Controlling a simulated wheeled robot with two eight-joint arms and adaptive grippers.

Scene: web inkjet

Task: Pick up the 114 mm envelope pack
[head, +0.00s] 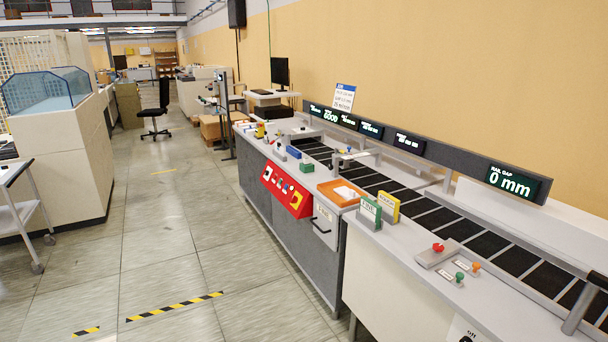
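I cannot make out a pack marked 114 mm in the head view. White paper-like pieces (345,191) lie in an orange tray (327,188) on the near edge of the long machine bench; they are too small to tell whether they are envelopes. Neither of my grippers is in view.
The bench carries a dark segmented belt (434,219), a display rail reading 0 mm (513,182), a green sign block (370,213), a yellow one (388,206) and coloured knobs. A red panel (286,191) is on its front. The tiled floor (160,245) left of it is clear.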

